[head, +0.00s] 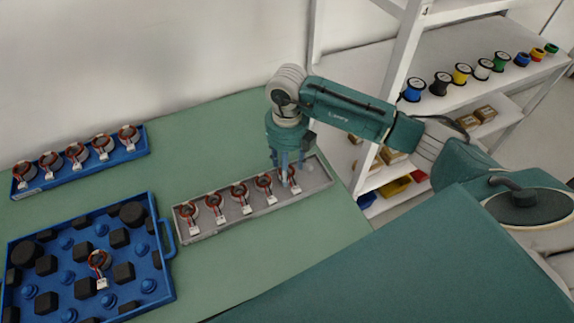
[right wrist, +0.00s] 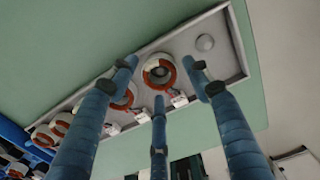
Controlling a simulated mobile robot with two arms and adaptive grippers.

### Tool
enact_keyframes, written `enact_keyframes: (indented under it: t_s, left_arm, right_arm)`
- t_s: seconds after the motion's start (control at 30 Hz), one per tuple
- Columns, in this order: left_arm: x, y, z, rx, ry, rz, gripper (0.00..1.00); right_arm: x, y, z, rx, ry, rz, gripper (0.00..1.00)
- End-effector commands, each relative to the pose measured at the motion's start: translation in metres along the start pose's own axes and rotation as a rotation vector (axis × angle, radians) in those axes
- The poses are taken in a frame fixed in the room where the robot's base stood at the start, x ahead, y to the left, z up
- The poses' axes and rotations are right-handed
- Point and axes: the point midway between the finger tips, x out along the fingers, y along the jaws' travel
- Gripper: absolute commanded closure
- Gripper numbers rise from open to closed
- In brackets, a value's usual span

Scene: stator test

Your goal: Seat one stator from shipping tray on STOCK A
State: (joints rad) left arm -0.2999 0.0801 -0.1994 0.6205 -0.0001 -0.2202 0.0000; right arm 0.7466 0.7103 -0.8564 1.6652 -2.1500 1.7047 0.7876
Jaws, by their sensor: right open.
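My right gripper (head: 285,168) points down at the right end of a grey tray (head: 212,228). Its fingers are open around the rightmost stator there, a copper-red ring with a white tag (head: 293,187). In the right wrist view this stator (right wrist: 158,72) lies between the spread fingers (right wrist: 160,78); contact cannot be told. A bare round peg (right wrist: 205,42) shows beside it. Several more stators (head: 240,193) stand in a row to the left. A blue tray with a handle (head: 168,238) holds one stator (head: 99,262) among black blocks and blue pegs. My left gripper is not in view.
A blue rack (head: 133,154) with several stators stands at the back left. White shelves (head: 450,103) with coloured spools and boxes rise at the right, behind my right arm. The green table (head: 225,130) is clear behind the grey tray.

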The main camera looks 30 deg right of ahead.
Motion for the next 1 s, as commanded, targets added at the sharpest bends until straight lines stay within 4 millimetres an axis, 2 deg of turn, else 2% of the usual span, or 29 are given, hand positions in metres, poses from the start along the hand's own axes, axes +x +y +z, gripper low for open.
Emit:
enact_keyframes:
  t_s: [0.43,1.0]
  left_arm:
    - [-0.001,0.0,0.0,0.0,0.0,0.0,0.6]
    - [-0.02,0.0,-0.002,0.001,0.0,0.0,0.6]
  right_arm:
    - [-0.001,0.0,0.0,0.0,0.0,0.0,0.51]
    - [-0.029,0.0,0.0,-0.001,-0.001,0.0,0.51]
